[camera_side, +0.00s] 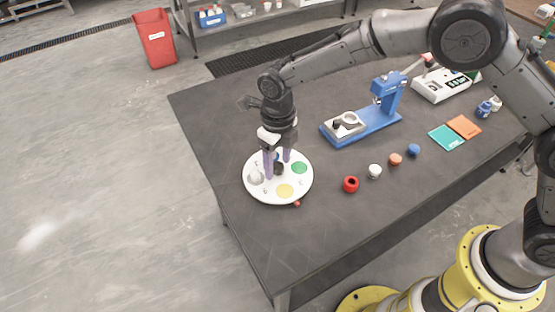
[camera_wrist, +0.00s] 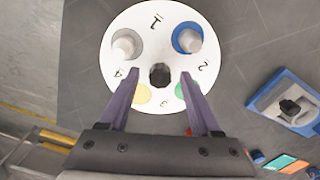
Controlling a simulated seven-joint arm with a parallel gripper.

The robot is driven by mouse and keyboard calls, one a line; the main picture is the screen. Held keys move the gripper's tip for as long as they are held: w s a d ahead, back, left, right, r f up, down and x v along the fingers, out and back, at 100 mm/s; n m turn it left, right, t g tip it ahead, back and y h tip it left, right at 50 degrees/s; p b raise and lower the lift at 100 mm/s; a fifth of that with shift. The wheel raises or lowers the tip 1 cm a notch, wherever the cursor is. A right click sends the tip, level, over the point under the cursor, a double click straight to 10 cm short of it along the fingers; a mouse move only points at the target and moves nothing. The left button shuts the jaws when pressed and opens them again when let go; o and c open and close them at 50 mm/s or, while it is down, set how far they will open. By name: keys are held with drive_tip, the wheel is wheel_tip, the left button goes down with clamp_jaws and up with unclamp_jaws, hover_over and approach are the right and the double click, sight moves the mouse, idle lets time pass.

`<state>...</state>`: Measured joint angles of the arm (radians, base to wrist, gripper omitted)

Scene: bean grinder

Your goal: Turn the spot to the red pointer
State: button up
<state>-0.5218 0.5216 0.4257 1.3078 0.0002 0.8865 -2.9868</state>
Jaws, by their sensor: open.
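A round white disc (camera_side: 263,193) lies on the dark table, with a yellow spot (camera_side: 285,191), a green spot (camera_side: 299,168), a pale spot (camera_side: 255,178) and a blue spot (camera_wrist: 181,46). Light pegs stand on the pale and blue spots in the wrist view. A black knob (camera_wrist: 160,75) rises at the disc's centre. The small red pointer (camera_side: 297,204) is at the disc's front edge, nearest the yellow spot. My gripper (camera_wrist: 159,76) is open above the disc, its purple fingers either side of the knob. Contact cannot be told. The fingers partly hide the yellow and green spots in the wrist view.
Right of the disc, a red ring-like piece (camera_side: 351,184), a white piece (camera_side: 375,171), an orange piece (camera_side: 395,159) and a blue piece (camera_side: 414,150) stand in a row. A blue grinder stand (camera_side: 375,122) is behind them. The table's left edge is close to the disc.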

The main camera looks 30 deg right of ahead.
sight(278, 165)
wheel_tip(278, 165, up, 14)
idle(0.5)
drive_tip(key=shift+f, duration=0.1)
wheel_tip(278, 165, down, 14)
drive_tip(key=m, duration=1.3)
clamp_jaws()
idle(0.4)
idle(1.1)
